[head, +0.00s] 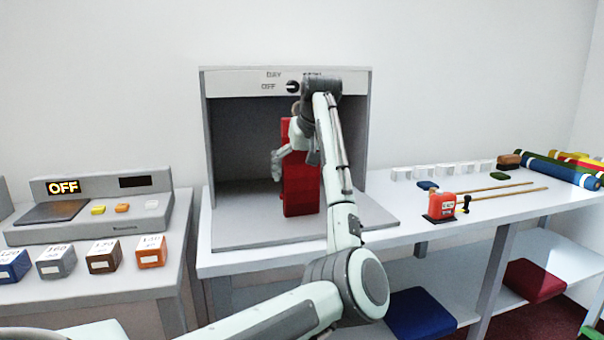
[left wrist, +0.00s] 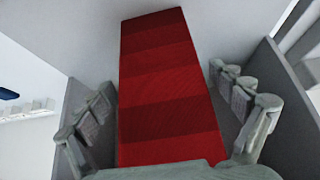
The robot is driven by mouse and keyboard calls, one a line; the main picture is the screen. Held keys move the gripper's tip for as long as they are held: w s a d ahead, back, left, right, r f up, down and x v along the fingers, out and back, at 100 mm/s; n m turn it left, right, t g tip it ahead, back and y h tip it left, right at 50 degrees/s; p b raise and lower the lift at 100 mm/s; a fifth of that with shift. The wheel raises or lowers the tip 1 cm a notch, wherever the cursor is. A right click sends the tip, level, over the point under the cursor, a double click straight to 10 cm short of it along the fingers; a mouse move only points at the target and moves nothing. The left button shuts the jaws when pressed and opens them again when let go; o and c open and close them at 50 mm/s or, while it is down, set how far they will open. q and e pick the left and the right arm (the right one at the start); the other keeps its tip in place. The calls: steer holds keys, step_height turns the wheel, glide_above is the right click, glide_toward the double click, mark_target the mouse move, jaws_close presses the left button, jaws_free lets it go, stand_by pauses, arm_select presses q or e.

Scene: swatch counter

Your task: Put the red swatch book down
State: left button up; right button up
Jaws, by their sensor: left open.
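The red swatch book (head: 301,186) stands upright on the floor of the grey viewing booth, with bands of lighter and darker red. My left gripper (head: 285,155) reaches into the booth at the book's upper part, and my forearm hides some of it. In the left wrist view the red swatch book (left wrist: 165,85) lies between the spread fingers of the left gripper (left wrist: 162,88). My right gripper is not in view.
The booth (head: 236,230) has side walls close around the gripper and a knob (head: 292,87) on its top panel. A device reading OFF (head: 63,187) stands left. Right on the counter are a red container (head: 441,205), sticks (head: 497,188) and rolls (head: 560,168). The booth floor's front is clear.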

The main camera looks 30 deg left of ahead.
arm_select(q)
steer(key=shift+s+d+r, duration=0.1)
steer(key=shift+d+r, duration=0.05)
steer(key=shift+r, duration=0.25)
steer(key=v, duration=1.1)
steer(key=shift+b, duration=0.4)
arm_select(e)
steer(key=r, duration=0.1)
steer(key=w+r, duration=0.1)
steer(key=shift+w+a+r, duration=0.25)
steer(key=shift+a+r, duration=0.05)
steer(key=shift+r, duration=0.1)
arm_select(q)
steer(key=shift+s+d, duration=0.1)
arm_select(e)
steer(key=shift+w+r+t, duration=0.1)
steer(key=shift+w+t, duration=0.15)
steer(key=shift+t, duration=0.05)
